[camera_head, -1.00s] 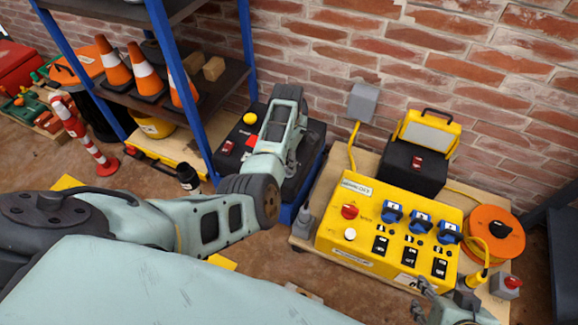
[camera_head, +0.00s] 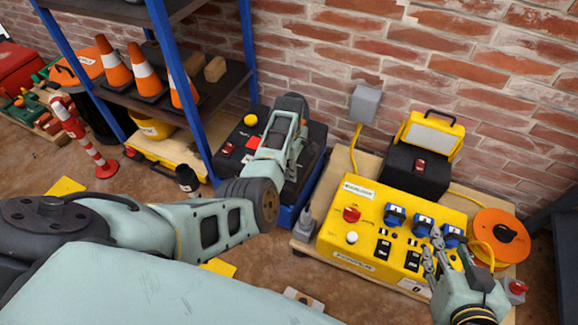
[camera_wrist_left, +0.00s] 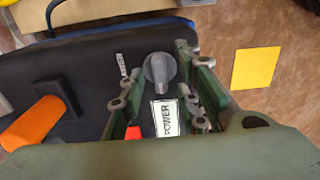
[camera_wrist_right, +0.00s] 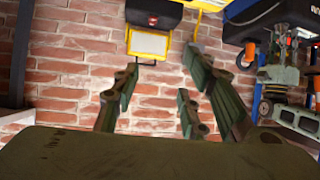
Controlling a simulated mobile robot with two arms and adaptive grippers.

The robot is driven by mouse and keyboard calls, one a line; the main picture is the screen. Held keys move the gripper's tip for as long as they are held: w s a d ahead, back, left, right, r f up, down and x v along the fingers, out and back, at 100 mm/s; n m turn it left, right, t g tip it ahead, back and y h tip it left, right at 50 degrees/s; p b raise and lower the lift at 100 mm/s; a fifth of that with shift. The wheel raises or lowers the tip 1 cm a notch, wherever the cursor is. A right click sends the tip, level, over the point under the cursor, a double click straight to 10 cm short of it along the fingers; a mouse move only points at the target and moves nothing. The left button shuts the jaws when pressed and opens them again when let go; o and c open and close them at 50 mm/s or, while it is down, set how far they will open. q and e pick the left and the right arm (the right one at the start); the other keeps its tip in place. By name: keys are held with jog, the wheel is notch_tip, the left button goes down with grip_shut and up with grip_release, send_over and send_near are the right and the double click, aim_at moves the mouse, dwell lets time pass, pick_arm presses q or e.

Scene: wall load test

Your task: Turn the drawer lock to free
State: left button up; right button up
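A grey knob (camera_wrist_left: 160,70) stands on a black panel in the left wrist view, between a white "POWER" label (camera_wrist_left: 166,118) and a smaller label I cannot read. I cannot tell whether it is the drawer lock. My left gripper (camera_wrist_left: 157,82) is open, its fingers on either side of the knob; contact is not clear. In the head view my left arm reaches over the black box (camera_head: 232,137) on a blue base, hiding the knob. My right gripper (camera_head: 444,253) is open and empty, near the right end of the yellow control panel (camera_head: 335,235).
An orange lever (camera_wrist_left: 35,122) is left of the knob. The yellow panel carries a red knob (camera_head: 352,214) and blue sockets. A blue-framed shelf (camera_head: 180,85) with cones stands left.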

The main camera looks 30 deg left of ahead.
pick_arm(q)
grip_shut()
